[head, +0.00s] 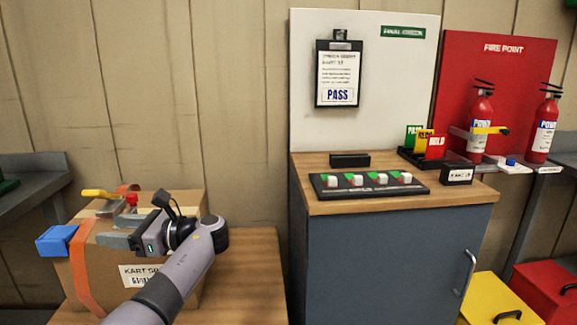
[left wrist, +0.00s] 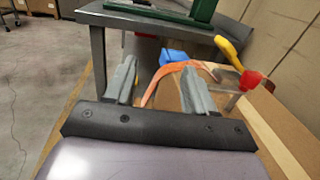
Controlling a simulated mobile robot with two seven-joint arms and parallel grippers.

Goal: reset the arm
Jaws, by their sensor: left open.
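My left arm comes in from the lower left of the head view, over a cardboard box (head: 190,290) on a wooden surface. My left gripper (head: 110,228) points left, just above or at the box top, with its jaws apart. In the left wrist view its two grey fingers (left wrist: 158,85) stand apart, with an orange strap (left wrist: 186,66) and a blue piece (left wrist: 176,57) beyond them. I see nothing held between them. I cannot tell whether the fingers touch the box or strap. My right gripper is not in view.
A yellow-handled tool with a red part (head: 131,200) lies on the box near my gripper. A blue cabinet (head: 390,250) with a wooden top stands to the right, carrying a black panel with white blocks (head: 368,184). Fire extinguishers (head: 481,122) stand farther right. A grey bench (head: 30,200) is at left.

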